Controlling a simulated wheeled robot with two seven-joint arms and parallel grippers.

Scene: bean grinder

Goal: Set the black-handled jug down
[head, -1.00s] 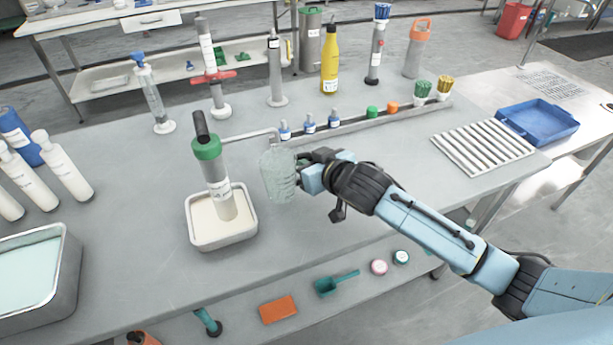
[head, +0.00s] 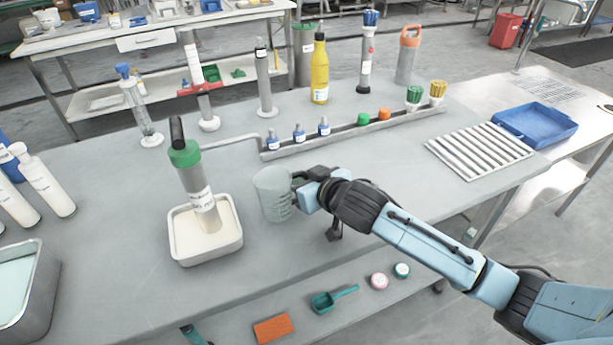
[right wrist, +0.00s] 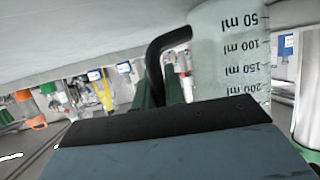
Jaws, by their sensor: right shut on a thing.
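The jug (head: 271,196) is a translucent measuring jug, roughly upright with its open mouth up, near the middle of the grey table in the head view. My right gripper (head: 303,190) is on its right side, shut on the black handle. In the right wrist view the jug (right wrist: 232,50) shows large with inverted ml marks, and the black handle (right wrist: 155,62) runs down between the dark green fingers (right wrist: 162,95). I cannot tell whether the jug's base touches the table. My left gripper is not in view.
A green-collared cylinder (head: 200,198) stands in a cream-filled tray (head: 180,254) left of the jug. A grey rail (head: 345,132) with small bottles and caps lies behind. A slatted rack (head: 478,150) and blue tray (head: 536,125) are at right. The table (head: 330,270) is bare in front of the jug.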

